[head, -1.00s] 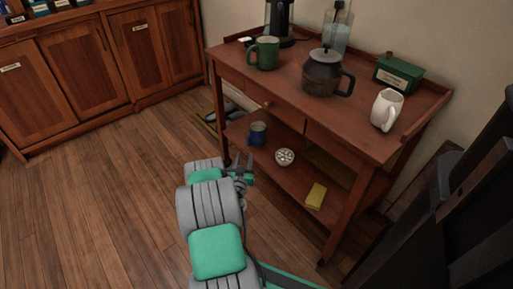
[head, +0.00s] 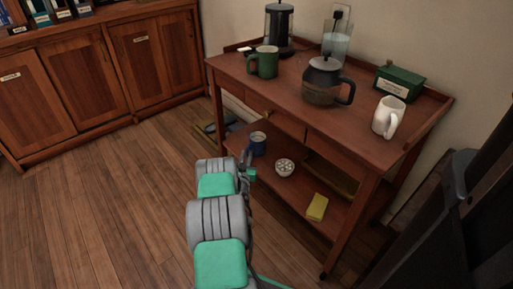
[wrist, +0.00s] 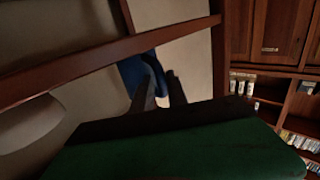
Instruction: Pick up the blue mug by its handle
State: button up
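The blue mug (head: 259,145) stands on the lower shelf of the wooden cart (head: 345,230), at its left end. My gripper (head: 248,163) is at the shelf's front edge, just in front of the mug. In the wrist view the dark blue mug (wrist: 132,72) is partly hidden behind the fingers. My gripper's two fingers (wrist: 160,88) stand apart there, with a strip of blue, which looks like the handle, between them. I cannot tell whether either finger touches it.
A patterned bowl (head: 285,168) and a yellow sponge (head: 317,207) are right of the mug on the lower shelf. The cart's top board lies above, holding a green mug (head: 265,62), kettle (head: 322,85), white mug (head: 388,117) and green box (head: 399,82). Floor on the left is clear.

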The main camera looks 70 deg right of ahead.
grip_shut()
dwell(1.0)
